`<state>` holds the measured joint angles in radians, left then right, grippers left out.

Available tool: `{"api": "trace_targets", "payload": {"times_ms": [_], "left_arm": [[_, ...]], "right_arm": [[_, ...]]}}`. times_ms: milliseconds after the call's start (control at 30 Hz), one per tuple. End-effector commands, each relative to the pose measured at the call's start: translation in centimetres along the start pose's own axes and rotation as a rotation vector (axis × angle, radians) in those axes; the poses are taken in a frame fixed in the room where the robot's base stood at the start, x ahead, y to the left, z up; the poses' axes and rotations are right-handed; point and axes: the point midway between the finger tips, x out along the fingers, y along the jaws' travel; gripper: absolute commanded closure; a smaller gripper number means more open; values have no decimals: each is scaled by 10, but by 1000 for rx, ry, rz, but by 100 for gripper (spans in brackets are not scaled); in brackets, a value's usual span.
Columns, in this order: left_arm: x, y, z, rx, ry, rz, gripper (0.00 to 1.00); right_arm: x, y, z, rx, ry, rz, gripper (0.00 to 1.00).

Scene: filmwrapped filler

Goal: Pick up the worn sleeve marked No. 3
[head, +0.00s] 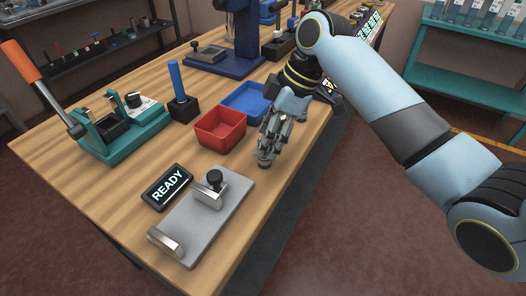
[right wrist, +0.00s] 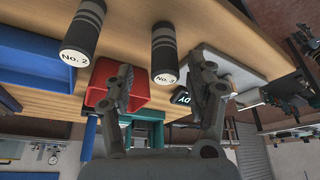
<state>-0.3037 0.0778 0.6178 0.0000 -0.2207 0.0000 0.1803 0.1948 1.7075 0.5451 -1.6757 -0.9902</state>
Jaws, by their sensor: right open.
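The sleeve marked No. 3 (right wrist: 163,48) is a dark cylinder with pale bands and a white labelled end, at the top middle of the right wrist view. A similar sleeve marked No. 2 (right wrist: 84,30) is to its left. My right gripper (right wrist: 162,82) is open, with one finger on each side of the No. 3 label in the picture; I see no contact. In the head view, my right gripper (head: 265,152) points down near the table's right edge, beside the red bin. I cannot make out the sleeves there. My left gripper is not in view.
A red bin (head: 221,140) and blue tray (head: 243,101) stand beside the right gripper. A grey plate with a clamp (head: 186,228) and a READY display (head: 167,187) are nearer. A teal fixture (head: 149,143) stands left. The table's left front is clear.

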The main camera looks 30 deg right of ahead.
Motion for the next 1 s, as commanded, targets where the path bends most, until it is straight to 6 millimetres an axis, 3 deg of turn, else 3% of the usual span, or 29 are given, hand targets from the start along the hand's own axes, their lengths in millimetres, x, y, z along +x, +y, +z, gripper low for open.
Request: {"api": "trace_targets", "payload": {"times_ms": [333,633,1000], "left_arm": [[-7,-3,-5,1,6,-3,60],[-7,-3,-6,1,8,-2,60],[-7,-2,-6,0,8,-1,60]], "right_arm": [[46,-6,-2,2,-1,-2,44],[52,-6,-2,0,-1,0,44],[52,-6,-2,1,-2,0,93]]}}
